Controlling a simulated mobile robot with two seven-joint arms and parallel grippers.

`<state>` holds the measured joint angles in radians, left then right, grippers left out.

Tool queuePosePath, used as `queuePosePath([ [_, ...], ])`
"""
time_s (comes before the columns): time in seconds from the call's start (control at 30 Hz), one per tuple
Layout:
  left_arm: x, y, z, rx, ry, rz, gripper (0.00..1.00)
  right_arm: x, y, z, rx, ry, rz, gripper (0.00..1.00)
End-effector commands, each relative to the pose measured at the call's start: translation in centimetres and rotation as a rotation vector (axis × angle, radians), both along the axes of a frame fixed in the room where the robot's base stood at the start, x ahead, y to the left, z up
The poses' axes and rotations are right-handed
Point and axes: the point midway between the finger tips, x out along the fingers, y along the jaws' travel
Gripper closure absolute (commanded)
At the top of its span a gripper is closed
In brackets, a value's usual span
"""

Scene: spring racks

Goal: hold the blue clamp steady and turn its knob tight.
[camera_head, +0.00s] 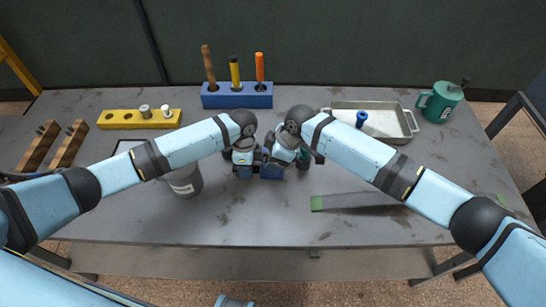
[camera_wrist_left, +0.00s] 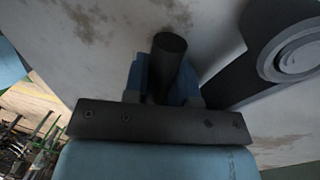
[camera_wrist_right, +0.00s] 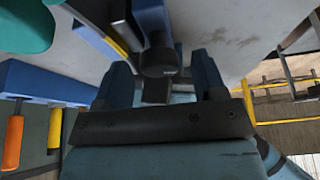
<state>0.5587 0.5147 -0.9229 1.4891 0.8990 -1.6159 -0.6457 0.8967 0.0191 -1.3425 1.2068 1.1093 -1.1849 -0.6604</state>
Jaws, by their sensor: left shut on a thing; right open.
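The blue clamp (camera_wrist_right: 150,14) is largely hidden behind my grippers in the head view. In the right wrist view its dark round knob (camera_wrist_right: 158,62) lies between the blue fingers of my right gripper (camera_wrist_right: 160,88), which is open around it; I cannot see contact. In the head view my left gripper (camera_head: 244,170) and right gripper (camera_head: 271,171) are side by side, close together at the middle of the table. My left gripper is shut on the clamp; in the left wrist view a dark cylindrical part (camera_wrist_left: 170,48) stands between its fingers.
A blue block (camera_head: 238,98) with several upright tools stands behind the grippers. A yellow rack (camera_head: 122,118) is at the left, a metal tray (camera_head: 388,116) and green mug (camera_head: 440,102) at the right. A grey cup (camera_head: 186,182) stands under my left arm. The table's front is clear.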

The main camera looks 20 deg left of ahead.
Motion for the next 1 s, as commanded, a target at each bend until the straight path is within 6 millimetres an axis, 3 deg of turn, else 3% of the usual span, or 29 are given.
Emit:
queuePosePath([
  [0.37,0.05,-0.01,0.06,-0.001,-0.001,0.0,1.0,-0.02,0.21,-0.52,0.0,-0.001,0.0,0.38],
  [0.57,0.05,-0.01,0.06,-0.001,-0.001,0.0,1.0,0.0,0.2,-0.5,0.0,-0.001,0.0,0.84],
  [1.0,0.04,-0.01,0.06,-0.001,-0.001,0.0,1.0,-0.07,0.21,-0.54,0.0,0.001,-0.172,0.84],
])
